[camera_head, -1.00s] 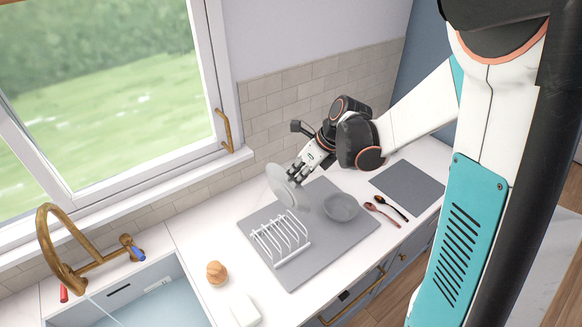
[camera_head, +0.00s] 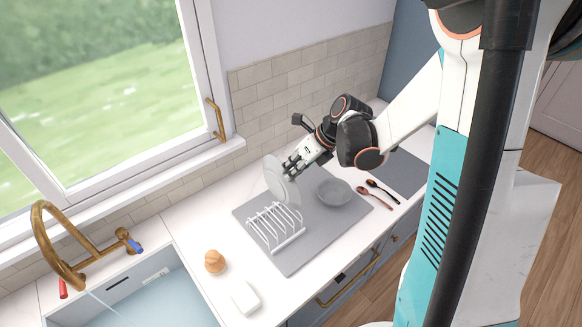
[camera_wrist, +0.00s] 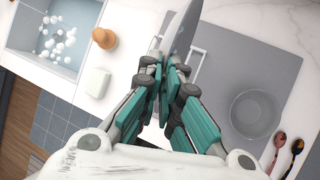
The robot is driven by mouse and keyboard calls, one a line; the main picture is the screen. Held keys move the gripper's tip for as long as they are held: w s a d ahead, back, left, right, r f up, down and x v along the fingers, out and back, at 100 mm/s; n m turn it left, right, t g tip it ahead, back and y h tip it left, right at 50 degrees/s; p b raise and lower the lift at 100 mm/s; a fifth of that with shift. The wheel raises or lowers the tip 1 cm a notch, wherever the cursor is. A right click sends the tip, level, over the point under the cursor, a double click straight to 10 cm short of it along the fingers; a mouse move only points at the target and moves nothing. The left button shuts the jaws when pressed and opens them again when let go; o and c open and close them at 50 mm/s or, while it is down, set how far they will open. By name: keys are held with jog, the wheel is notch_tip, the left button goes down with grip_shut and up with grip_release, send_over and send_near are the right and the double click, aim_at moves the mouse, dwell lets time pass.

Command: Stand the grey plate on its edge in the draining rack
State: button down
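The grey plate (camera_head: 279,180) is held on edge, nearly upright, above the back of the grey mat. My gripper (camera_head: 290,170) is shut on its right side. In the wrist view, my gripper's fingers (camera_wrist: 172,65) close on the plate (camera_wrist: 181,38), which shows edge-on. The white draining rack (camera_head: 274,228) stands on the mat just in front and to the left of the plate, its slots empty. In the wrist view the rack (camera_wrist: 198,52) is mostly hidden behind the plate and fingers. The plate appears apart from the rack, though the gap is hard to judge.
A grey bowl (camera_head: 334,192) sits on the mat (camera_head: 300,258) right of the rack. Two spoons (camera_head: 372,193) lie further right. A wooden brush (camera_head: 215,261) and a white block (camera_head: 245,298) lie left of the mat, near the sink (camera_head: 150,290) and brass tap (camera_head: 60,245).

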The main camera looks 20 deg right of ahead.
notch_tip(320, 180, down, 12)
jog(key=b, duration=1)
jog(key=shift+r, duration=0.15)
jog(key=c, duration=1.7)
grip_release()
jog(key=shift+r, duration=0.1)
jog(key=shift+r+p, duration=3.2)
jog(key=shift+r, duration=1.75)
